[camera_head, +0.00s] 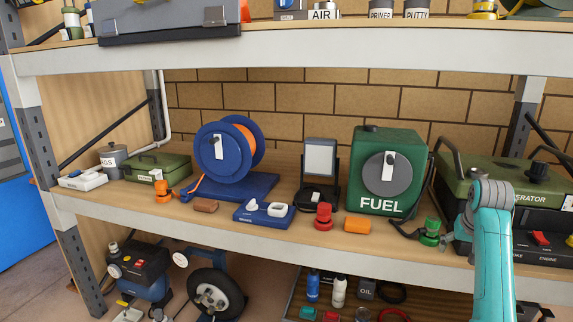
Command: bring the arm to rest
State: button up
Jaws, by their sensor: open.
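My teal arm (491,250) rises at the right in front of the middle shelf. My gripper (450,238) shows only in part as a small grey shape left of the arm, close to the green and red knob fitting (430,231). The arm hides the rest of it. I see nothing held in it. I cannot tell whether it touches the fitting.
The middle shelf (130,206) carries a blue hose reel (205,152), a green fuel box (370,150), a red knob (323,217), an orange block (357,226) and a generator (500,175). The upper shelf edge (300,52) runs above. Free floor shows at lower left.

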jog(key=s+a+f+t, duration=0.1)
jog(key=s+a+f, duration=0.15)
jog(key=f, duration=0.55)
jog(key=s+a+f+n, duration=0.15)
jog(key=a+f, duration=0.25)
jog(key=f, duration=0.4)
jog(key=s+a+f+m+t, duration=0.1)
jog(key=s+a+f, duration=0.2)
jog(key=f, duration=0.5)
jog(key=s+a+f+n+t, duration=0.1)
jog(key=s+a+f, duration=0.3)
jog(key=s+f, duration=0.25)
jog(key=s+a+f+n+t, duration=0.1)
jog(key=s+a+f+t, duration=0.1)
jog(key=s+a+f, duration=0.45)
jog(key=s+a+r+t, duration=0.1)
jog(key=s+a+r, duration=0.15)
jog(key=s, duration=0.95)
jog(key=s+a+r+t, duration=0.1)
jog(key=s+a+t, duration=0.15)
jog(key=s, duration=0.85)
jog(key=s+a+r+n+t+y, duration=0.1)
jog(key=s+r, duration=0.7)
jog(key=s, duration=0.1)
jog(key=s+a+r+n+t, duration=0.1)
jog(key=s+a+r, duration=0.1)
jog(key=s+r, duration=0.7)
jog(key=shift+a+r+y, duration=0.15)
jog(key=shift+a+y, duration=0.15)
jog(key=shift+y, duration=0.1)
